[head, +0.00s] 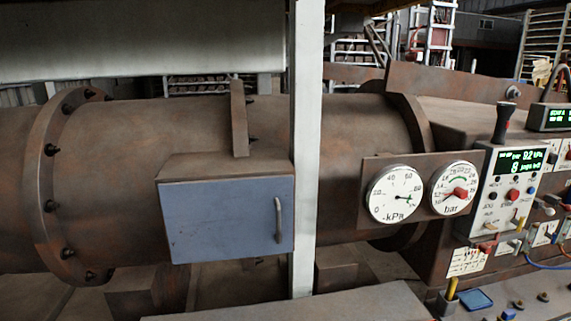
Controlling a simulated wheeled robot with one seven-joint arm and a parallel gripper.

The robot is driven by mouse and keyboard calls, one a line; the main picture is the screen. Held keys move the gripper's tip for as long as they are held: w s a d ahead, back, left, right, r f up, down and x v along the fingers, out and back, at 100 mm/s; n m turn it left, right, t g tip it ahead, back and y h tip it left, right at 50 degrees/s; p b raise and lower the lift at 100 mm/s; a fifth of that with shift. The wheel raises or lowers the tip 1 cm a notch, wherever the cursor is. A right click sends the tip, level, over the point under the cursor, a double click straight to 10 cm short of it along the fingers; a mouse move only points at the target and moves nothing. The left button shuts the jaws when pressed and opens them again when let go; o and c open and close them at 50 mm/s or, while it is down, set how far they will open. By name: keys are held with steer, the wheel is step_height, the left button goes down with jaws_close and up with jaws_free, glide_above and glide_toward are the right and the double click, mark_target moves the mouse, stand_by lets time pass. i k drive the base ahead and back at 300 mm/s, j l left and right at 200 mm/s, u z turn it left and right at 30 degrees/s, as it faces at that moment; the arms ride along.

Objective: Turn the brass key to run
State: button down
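I cannot make out the brass key for certain in the head view. A short yellow upright piece (452,287) stands in a small grey block at the lower right, too small to tell whether it is a key. A control panel (483,213) with a lit green display and several small buttons and switches stands at the right. No run marking is legible to me. My gripper is not in view.
A rusty pipe (140,140) with bolted flanges fills the left and middle. A blue door (229,217) with a handle sits on a box in front of it. A pale post (305,150) stands in front. Two gauges, kPa (396,194) and bar (453,188), sit left of the panel.

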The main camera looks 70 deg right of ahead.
mark_target(487, 224)
steer(key=z, duration=3.75)
steer(key=i+l+u, duration=0.15)
steer(key=l+u, duration=0.25)
steer(key=l, duration=0.2)
steer(key=l+u, duration=0.4)
steer(key=l, duration=0.2)
steer(key=l+u, duration=0.35)
steer(key=l, duration=0.3)
steer(key=k+l+u, duration=0.1)
steer(key=l+u, duration=0.3)
steer(key=l, duration=0.2)
steer(key=i+l+u, duration=0.2)
steer(key=l+u, duration=0.2)
steer(key=l, duration=0.2)
steer(key=i+l+u, duration=0.1)
steer(key=l+u, duration=0.75)
steer(key=l, duration=0.35)
steer(key=i+l+u, duration=0.1)
steer(key=l+u, duration=0.15)
